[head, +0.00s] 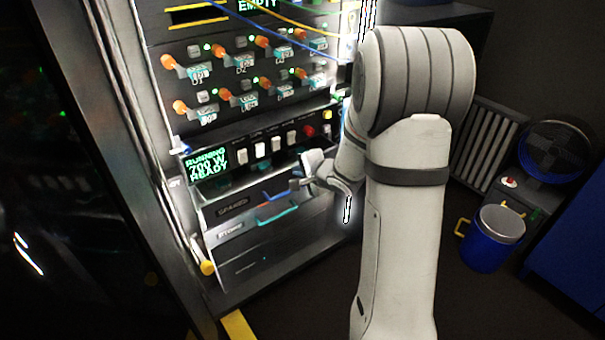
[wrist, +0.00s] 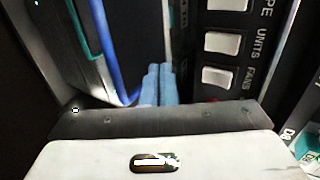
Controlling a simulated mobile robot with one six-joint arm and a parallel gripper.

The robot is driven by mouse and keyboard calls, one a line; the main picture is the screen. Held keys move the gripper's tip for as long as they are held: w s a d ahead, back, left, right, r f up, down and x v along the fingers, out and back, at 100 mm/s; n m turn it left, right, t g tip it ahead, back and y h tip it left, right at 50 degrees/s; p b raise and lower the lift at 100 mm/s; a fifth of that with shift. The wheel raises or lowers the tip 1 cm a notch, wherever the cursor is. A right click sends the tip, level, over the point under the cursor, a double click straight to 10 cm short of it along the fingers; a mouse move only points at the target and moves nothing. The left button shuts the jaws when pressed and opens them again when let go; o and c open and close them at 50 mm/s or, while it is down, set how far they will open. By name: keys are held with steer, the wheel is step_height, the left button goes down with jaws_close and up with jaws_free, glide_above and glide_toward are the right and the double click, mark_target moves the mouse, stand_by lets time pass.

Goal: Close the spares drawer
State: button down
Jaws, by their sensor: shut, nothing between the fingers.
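The spares drawer (head: 232,208) is a grey front low in the cabinet, with a label on its left and a blue handle (head: 272,196). A dark strip shows above its front; how far it stands out is hard to tell. My gripper (head: 296,184) is at the right end of this drawer, near the blue handle, with its fingers together and empty. In the wrist view my gripper's bluish fingers (wrist: 157,72) are side by side, just beside the blue handle (wrist: 118,70). Contact cannot be told. My arm hides the drawer's right end in the head view.
Below is another drawer with a teal handle (head: 278,215). Above are a display (head: 205,166) and white switches (head: 260,151), close to my gripper in the wrist view (wrist: 222,43). A blue bucket (head: 485,250) and a fan (head: 556,150) stand at right.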

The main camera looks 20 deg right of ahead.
steer(key=w+p, duration=0.1)
steer(key=w+a+p, duration=0.1)
steer(key=w, duration=0.1)
steer(key=shift+w+r, duration=0.1)
steer(key=shift+r, duration=0.05)
steer(key=shift+w+a+f+p, duration=0.2)
steer(key=shift+w+p, duration=0.2)
steer(key=shift+w, duration=0.1)
